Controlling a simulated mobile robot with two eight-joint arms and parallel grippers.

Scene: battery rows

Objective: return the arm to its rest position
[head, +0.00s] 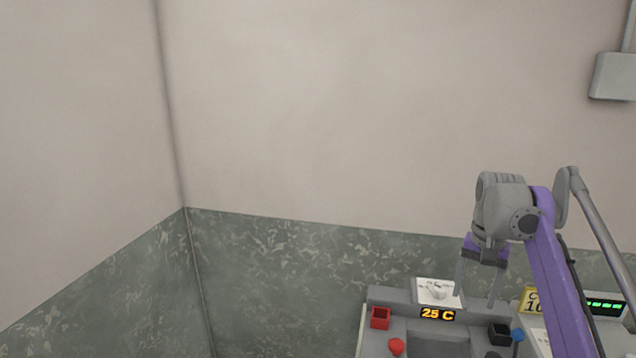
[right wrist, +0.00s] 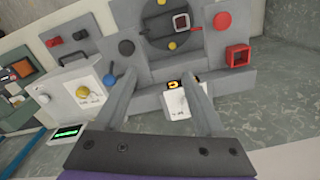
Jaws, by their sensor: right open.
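My right gripper (head: 477,284) is open, its two fingers pointing down above the back of a grey battery station (head: 380,296). In the right wrist view my right gripper (right wrist: 160,100) shows its fingers spread apart with nothing held between them. A white card with a small picture (head: 438,291) and an orange "25 C" display (head: 437,314) are at the station's back, left of the fingers. My purple and grey right arm comes in from the lower right. My left gripper is not in view.
A green-lit display (head: 606,306) stands at the right. A grey wall box (head: 613,76) hangs upper right. The left side shows only bare walls.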

